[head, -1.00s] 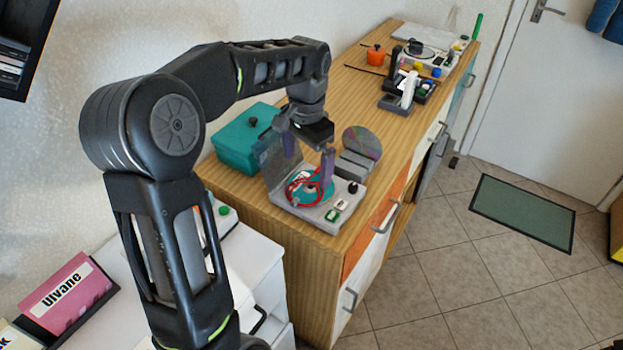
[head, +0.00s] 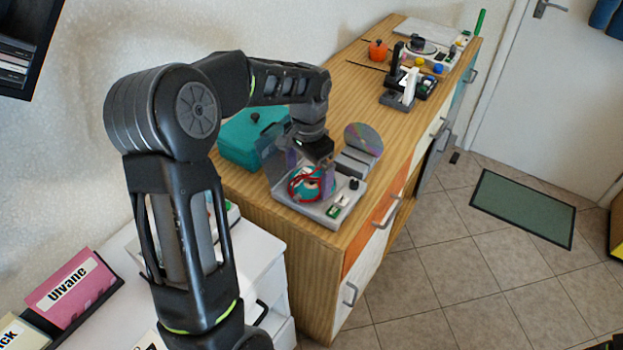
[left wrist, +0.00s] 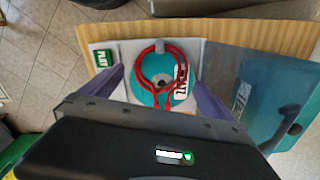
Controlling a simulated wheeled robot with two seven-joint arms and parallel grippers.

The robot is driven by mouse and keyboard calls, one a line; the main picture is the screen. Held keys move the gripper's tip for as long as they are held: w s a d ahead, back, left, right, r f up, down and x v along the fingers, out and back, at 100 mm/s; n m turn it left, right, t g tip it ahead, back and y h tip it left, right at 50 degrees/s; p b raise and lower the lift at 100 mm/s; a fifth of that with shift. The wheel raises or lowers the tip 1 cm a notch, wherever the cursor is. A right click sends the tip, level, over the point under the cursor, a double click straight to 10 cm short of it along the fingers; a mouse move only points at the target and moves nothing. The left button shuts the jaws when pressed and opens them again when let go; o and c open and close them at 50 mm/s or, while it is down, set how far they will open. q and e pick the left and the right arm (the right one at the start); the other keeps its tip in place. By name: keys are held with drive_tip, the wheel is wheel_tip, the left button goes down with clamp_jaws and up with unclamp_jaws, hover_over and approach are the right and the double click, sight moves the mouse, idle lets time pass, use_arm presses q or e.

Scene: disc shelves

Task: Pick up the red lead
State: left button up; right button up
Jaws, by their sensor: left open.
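The red lead (head: 293,184) lies in a loose coil on the teal disc in the grey disc player. In the left wrist view the red lead (left wrist: 143,64) loops over the disc (left wrist: 178,94), near a white label, with one end running toward the lower right. My left gripper (head: 318,176) is right above the player, pointing down. In the left wrist view my left gripper (left wrist: 160,95) is open, with one purple finger on each side of the coil. It holds nothing. My right gripper is not in view.
The player (head: 328,212) has its clear lid raised and a green PLAY button (left wrist: 103,58). A teal box (head: 240,140) stands behind it. A disc in a grey stand (head: 352,165) is beside it. Farther along the wooden cabinet are an orange pot (head: 378,50) and other devices.

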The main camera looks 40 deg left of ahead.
sight(308, 185)
use_arm(q)
wheel_tip(308, 185, down, 2)
drive_tip(key=shift+f, duration=0.1)
drive_tip(key=shift+c, duration=0.4)
drive_tip(key=c, duration=1.3)
wheel_tip(308, 185, up, 10)
drive_tip(key=shift+r+b, duration=0.1)
drive_tip(key=shift+b, duration=0.45)
